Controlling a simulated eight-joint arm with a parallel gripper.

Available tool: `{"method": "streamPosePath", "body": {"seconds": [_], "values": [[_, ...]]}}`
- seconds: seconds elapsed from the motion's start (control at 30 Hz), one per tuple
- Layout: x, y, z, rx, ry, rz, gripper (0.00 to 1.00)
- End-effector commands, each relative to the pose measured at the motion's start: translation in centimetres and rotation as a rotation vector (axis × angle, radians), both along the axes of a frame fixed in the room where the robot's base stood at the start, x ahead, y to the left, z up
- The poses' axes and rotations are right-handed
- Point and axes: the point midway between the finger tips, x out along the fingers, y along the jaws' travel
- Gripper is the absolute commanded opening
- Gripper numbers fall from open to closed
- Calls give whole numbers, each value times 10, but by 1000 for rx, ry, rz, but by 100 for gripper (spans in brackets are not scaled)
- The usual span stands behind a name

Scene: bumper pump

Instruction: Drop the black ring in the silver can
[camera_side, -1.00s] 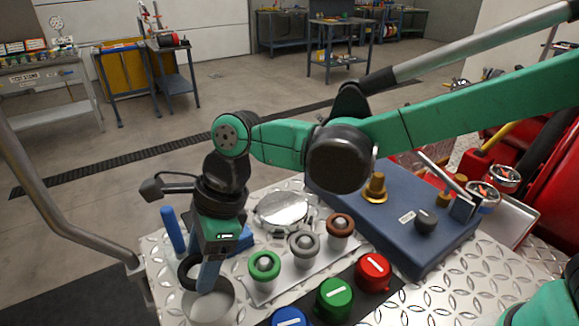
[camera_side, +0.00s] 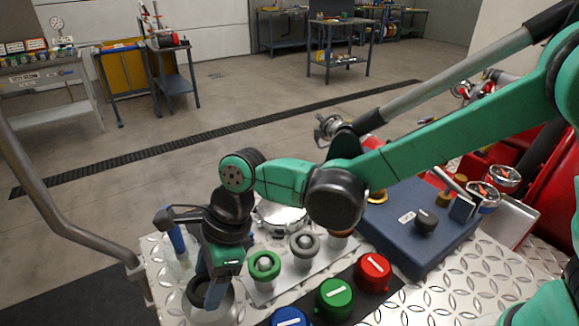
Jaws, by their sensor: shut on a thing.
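The silver can (camera_side: 207,316) stands at the front left of the metal deck, its mouth facing up. My gripper (camera_side: 214,300) points down at the can's mouth and is shut on the black ring (camera_side: 194,292). The ring hangs tilted at the mouth, partly hidden by a finger. I cannot tell whether it touches the rim or how far inside it is.
Green (camera_side: 264,266), grey (camera_side: 304,243) and brown rings sit on pegs right of the can; my arm partly covers the brown one. Blue, green (camera_side: 335,298) and red (camera_side: 373,271) knobs are in front. A blue box (camera_side: 425,215) stands behind right.

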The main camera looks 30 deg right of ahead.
Motion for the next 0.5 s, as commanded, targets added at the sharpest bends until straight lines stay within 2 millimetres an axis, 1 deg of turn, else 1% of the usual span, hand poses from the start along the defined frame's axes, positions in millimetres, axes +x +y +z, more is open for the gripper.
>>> {"method": "streamPosePath", "body": {"seconds": [0.37,0.4,0.5], "values": [[0,-1,-3,0,0,0,30],[0,-1,-3,0,0,0,71],[0,-1,-3,0,0,0,96]]}}
